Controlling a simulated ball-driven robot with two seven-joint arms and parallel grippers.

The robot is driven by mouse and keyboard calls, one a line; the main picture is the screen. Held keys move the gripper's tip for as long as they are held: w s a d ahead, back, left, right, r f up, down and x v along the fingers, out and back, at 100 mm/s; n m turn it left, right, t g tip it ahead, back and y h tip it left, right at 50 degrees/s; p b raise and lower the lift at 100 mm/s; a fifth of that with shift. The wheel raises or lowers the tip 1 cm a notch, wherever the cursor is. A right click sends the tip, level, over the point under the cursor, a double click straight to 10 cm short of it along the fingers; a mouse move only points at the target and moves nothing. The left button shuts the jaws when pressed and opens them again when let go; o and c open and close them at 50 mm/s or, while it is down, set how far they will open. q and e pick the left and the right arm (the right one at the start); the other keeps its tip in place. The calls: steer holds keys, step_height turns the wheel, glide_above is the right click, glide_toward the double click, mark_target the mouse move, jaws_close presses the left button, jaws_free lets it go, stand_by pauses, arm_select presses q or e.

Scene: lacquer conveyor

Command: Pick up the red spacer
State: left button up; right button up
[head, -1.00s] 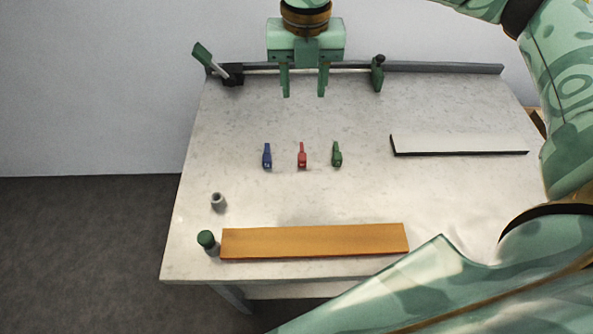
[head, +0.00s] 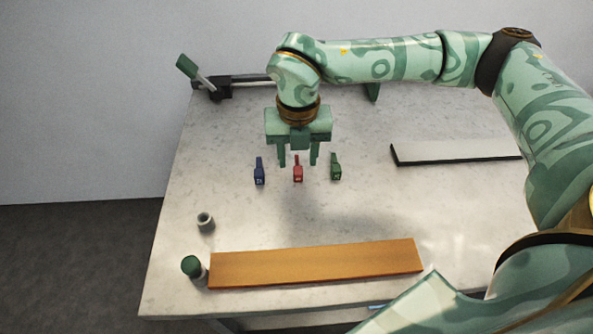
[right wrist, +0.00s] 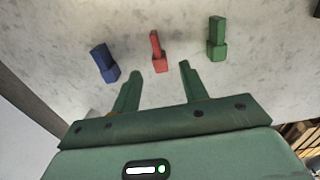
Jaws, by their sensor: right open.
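The red spacer (head: 298,173) lies on the pale tabletop between a blue spacer (head: 259,174) and a green spacer (head: 335,170). My right gripper (head: 298,163) is open and empty, its two fingers reaching down just behind the red spacer in the head view. In the right wrist view the red spacer (right wrist: 158,52) lies ahead of the gap between the open fingertips (right wrist: 160,72). The blue spacer (right wrist: 104,62) is to its left and the green spacer (right wrist: 217,38) to its right. My left gripper does not show.
An orange-brown board (head: 315,264) lies along the front of the table (head: 400,205). A grey cup (head: 205,222) and a green-topped cylinder (head: 192,266) stand at the front left. A white bar (head: 455,151) lies at the right. A clamp (head: 213,85) sits at the back left.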

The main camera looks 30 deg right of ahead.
mark_target(298, 169)
step_height(298, 169, down, 3)
steer(key=shift+f+b, duration=0.15)
steer(key=shift+b, duration=0.2)
steer(key=shift+c, duration=1)
jaws_close()
